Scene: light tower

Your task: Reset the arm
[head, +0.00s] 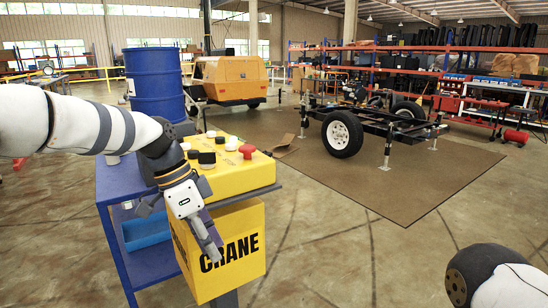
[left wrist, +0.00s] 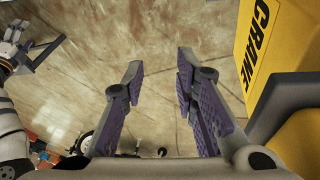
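My left arm (head: 85,128) comes in from the left in the head view and bends down past the yellow control box. My left gripper (head: 211,240) points down in front of the yellow CRANE panel (head: 232,245). In the left wrist view the left gripper (left wrist: 160,65) has its two purple-padded fingers apart, with only bare floor showing between them. The CRANE panel (left wrist: 262,45) is to the right of the fingers there. A joint of my right arm (head: 495,275) shows at the lower right of the head view. Pale parts at the left wrist view's left edge look like my right arm and gripper (left wrist: 16,38), too small to read.
The yellow control box (head: 232,168) with black, white and red knobs stands beside a blue cart (head: 122,185). A blue drum (head: 155,85) is behind them. A wheeled chassis (head: 375,120) stands on a brown mat (head: 400,185). Floor between the panel and my right arm is clear.

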